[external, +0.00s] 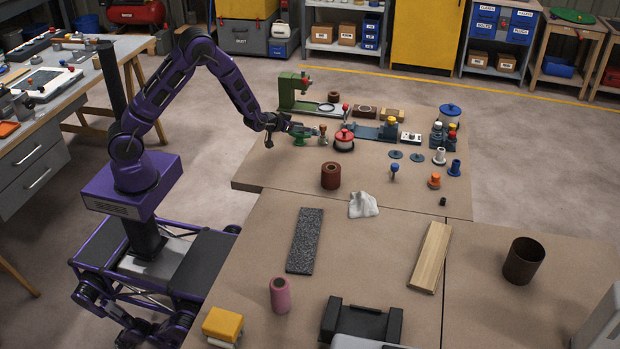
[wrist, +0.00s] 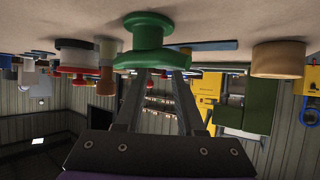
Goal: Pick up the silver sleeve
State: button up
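No part is plainly a silver sleeve. The closest match is a pale grey flanged piece (external: 439,156) standing at the right of the far bench; its material is too small to tell. My gripper (external: 284,126) is at the left of that bench, well away from this piece. In the wrist view, which appears upside down, my gripper's two fingers (wrist: 160,78) are apart, with nothing seen held between them. A green flanged piece (wrist: 149,38) is just beyond the fingertips; it also shows in the external view (external: 300,138). Whether they touch is unclear.
An orange piece (external: 434,181) and a blue piece (external: 454,168) stand near the grey piece. A white cloth (external: 363,205) lies at the bench's front.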

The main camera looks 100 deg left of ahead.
aim_at(315, 130)
jog(key=shift+x, duration=2.8)
jog(key=shift+w+d+f, duration=0.1)
jog(key=shift+d, duration=0.05)
grip_shut()
